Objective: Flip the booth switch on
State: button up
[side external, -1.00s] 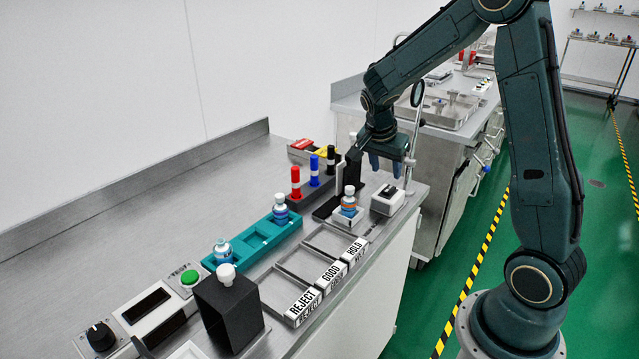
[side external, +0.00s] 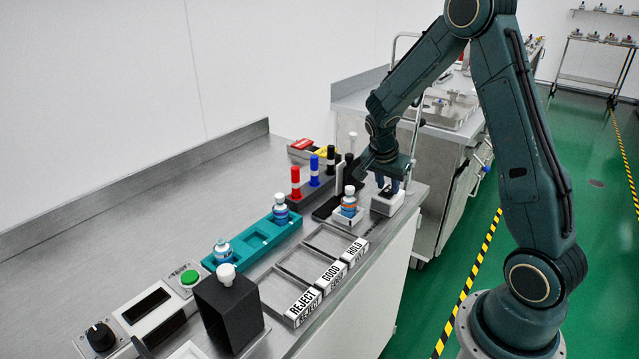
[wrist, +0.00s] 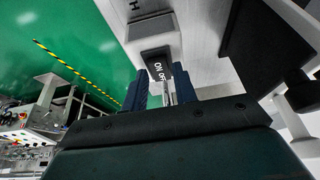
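The booth switch is a small white box (side external: 387,204) at the right front corner of the bench in the side view. In the wrist view the white box (wrist: 150,32) has a dark plate (wrist: 157,68) lettered ON and OFF, with a slim metal lever (wrist: 170,88) below it. My gripper (side external: 387,185) points down just above the box. In the wrist view its two blue fingers (wrist: 160,93) are apart, with the lever showing between them. I cannot tell whether a finger touches the lever, or which way it is set.
A small bottle (side external: 348,203) stands just left of the switch box. A black stand (side external: 327,209) and several markers (side external: 314,170) are close behind it. Labelled trays (side external: 330,275) lie along the bench front.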

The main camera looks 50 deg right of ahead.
grip_shut()
jog(key=shift+a+h, duration=0.1)
jog(key=shift+h, duration=0.2)
jog(key=shift+a+f+h, duration=0.2)
jog(key=shift+a+h, duration=0.05)
jog(key=shift+h, duration=0.55)
jog(key=shift+a+h, duration=0.1)
jog(key=shift+h, duration=0.4)
jog(key=shift+o, duration=2.2)
grip_release()
